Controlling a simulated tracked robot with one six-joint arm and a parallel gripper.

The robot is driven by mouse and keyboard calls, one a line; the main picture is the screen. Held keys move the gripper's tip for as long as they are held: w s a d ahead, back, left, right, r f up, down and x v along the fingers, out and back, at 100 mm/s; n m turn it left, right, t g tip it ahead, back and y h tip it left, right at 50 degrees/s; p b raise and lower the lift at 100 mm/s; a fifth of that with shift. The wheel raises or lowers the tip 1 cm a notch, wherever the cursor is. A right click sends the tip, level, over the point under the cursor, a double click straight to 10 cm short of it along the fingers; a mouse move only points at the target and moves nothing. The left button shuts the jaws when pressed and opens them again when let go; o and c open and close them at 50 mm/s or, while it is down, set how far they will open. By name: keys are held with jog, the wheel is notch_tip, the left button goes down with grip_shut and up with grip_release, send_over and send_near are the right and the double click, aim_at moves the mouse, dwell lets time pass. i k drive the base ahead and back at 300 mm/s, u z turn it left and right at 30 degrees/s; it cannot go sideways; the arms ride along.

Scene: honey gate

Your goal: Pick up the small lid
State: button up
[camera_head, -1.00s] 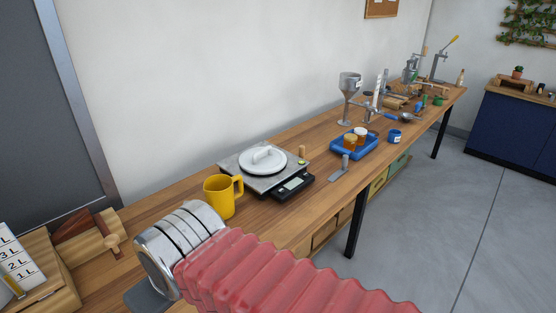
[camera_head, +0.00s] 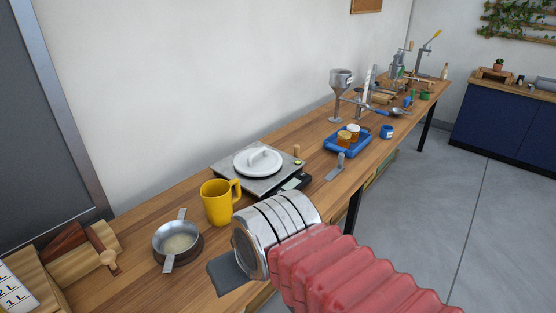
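A white round lid (camera_head: 252,168) with a loop handle on top lies on the steel plate of the scale (camera_head: 226,173). I cannot tell whether it is the small lid of the task; no other loose lid is clear in view. My gripper (camera_head: 226,274) is at the lower middle, in front of the yellow mug and well short of the lid. A dark grey finger part shows at its left end, over the bench's front part. The rest of the fingers is hidden behind the silver wrist, and nothing held shows.
A yellow mug (camera_head: 217,204) stands between my gripper and the scale. A small metal pan (camera_head: 178,240) with two handles sits at left. A blue tray (camera_head: 337,146) holds two jars. The wooden bench (camera_head: 150,213) is bare behind the pan.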

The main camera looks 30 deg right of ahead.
aim_at(254, 162)
jog(key=z, duration=1.55)
jog(key=k, duration=1.2)
jog(key=u, duration=0.55)
jog(key=i, duration=0.9)
